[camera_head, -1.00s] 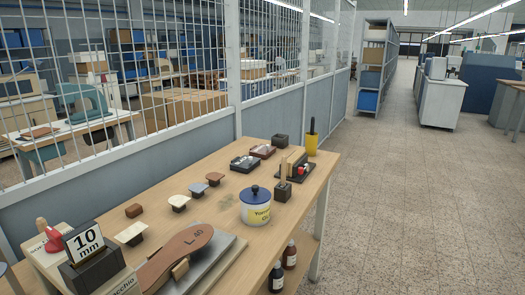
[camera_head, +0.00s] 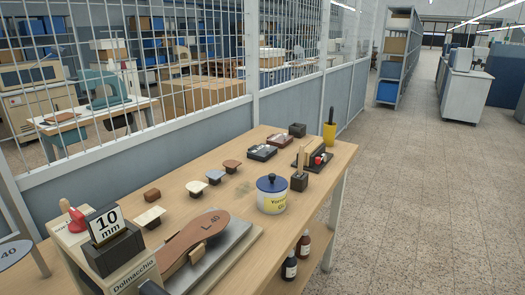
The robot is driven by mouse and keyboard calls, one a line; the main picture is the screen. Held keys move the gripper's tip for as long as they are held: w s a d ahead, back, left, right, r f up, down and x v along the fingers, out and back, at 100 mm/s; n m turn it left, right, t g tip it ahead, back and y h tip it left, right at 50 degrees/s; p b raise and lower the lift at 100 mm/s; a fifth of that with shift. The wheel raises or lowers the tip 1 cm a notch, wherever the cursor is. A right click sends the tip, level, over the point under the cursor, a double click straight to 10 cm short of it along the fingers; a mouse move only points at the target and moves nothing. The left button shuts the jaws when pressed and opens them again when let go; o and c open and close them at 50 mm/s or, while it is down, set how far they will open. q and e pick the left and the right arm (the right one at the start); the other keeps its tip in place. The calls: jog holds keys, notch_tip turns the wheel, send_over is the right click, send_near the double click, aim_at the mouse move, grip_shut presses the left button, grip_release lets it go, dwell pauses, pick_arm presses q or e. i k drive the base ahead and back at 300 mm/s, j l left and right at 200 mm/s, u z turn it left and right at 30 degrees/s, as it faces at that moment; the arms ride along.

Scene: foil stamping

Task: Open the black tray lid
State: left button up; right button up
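A small black tray (camera_head: 262,153) sits flat toward the back left of the wooden workbench (camera_head: 232,172). Its top looks shut with pale marks on it, but it is too small to make out the lid's edge or hinge. A similar reddish-brown tray (camera_head: 280,140) lies just behind it. Neither of my grippers is in view, and nothing touches the black tray.
Several small stamps, a shoe sole (camera_head: 195,239) and a "10 mm" block (camera_head: 107,226) are nearer. A mesh partition (camera_head: 180,90) runs behind. Floor at right is clear.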

aim_at(261, 150)
jog(key=l+u, duration=0.15)
jog(key=u, duration=0.2)
jog(key=i+l+u, duration=0.1)
jog(key=u, duration=0.25)
jog(key=l+u, duration=0.2)
jog(key=u, duration=0.15)
jog(key=l+u, duration=0.15)
jog(key=l, duration=0.3)
jog(key=l+u, duration=0.15)
jog(key=l, duration=0.35)
jog(key=k+l+u, duration=0.15)
jog(key=l, duration=0.3)
jog(key=l+u, duration=0.15)
jog(key=l, duration=0.3)
jog(key=k+l+u, duration=0.15)
jog(key=l, duration=0.3)
jog(key=k+l+u, duration=0.2)
jog(key=l, duration=0.25)
jog(key=i, duration=0.1)
